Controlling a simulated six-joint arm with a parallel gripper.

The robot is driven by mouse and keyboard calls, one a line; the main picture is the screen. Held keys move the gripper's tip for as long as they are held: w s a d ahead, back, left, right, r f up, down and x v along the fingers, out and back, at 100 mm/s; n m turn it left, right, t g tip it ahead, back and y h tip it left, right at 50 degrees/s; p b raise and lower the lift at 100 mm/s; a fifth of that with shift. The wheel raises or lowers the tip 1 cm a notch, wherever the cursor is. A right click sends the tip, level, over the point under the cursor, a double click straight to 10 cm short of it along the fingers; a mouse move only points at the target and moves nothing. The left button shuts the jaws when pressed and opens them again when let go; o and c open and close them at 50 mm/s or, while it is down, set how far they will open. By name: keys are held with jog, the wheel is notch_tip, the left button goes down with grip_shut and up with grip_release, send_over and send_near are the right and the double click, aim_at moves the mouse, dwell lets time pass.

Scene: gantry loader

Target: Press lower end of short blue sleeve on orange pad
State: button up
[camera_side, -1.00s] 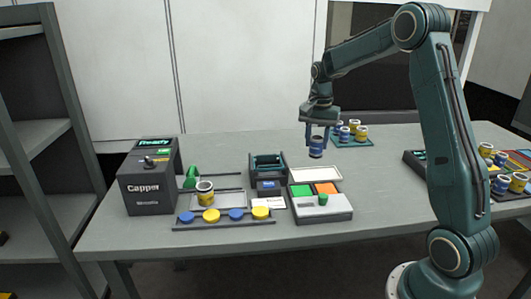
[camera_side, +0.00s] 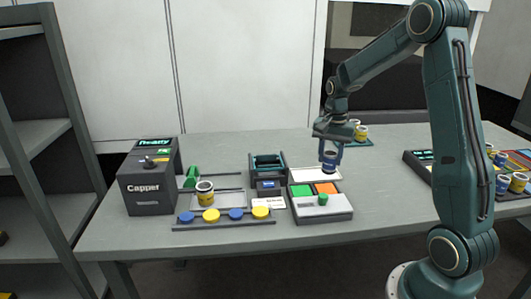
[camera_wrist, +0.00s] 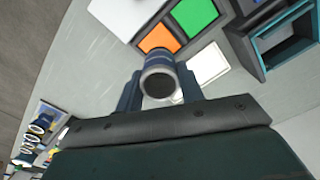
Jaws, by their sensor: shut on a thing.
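My gripper (camera_side: 329,160) is shut on a short blue sleeve (camera_side: 329,160) with a pale band, held upright above the back right part of the pad unit. The sleeve also shows in the wrist view (camera_wrist: 158,79), its open round end toward the camera. The orange pad (camera_side: 325,188) lies on the unit beside the green pad (camera_side: 301,190). In the wrist view the orange pad (camera_wrist: 159,38) is just beyond the sleeve. The sleeve looks apart from the pad.
A capper machine (camera_side: 150,180) stands at the left, with a yellow-banded sleeve (camera_side: 205,193) and a rail of blue and yellow caps (camera_side: 223,219) near it. A dark open-topped device (camera_side: 267,170) stands left of the pad unit. More sleeves (camera_side: 518,182) stand at the right.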

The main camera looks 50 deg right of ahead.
jog(key=shift+f, duration=3.35)
notch_tip(320, 180, up, 6)
dwell(0.5)
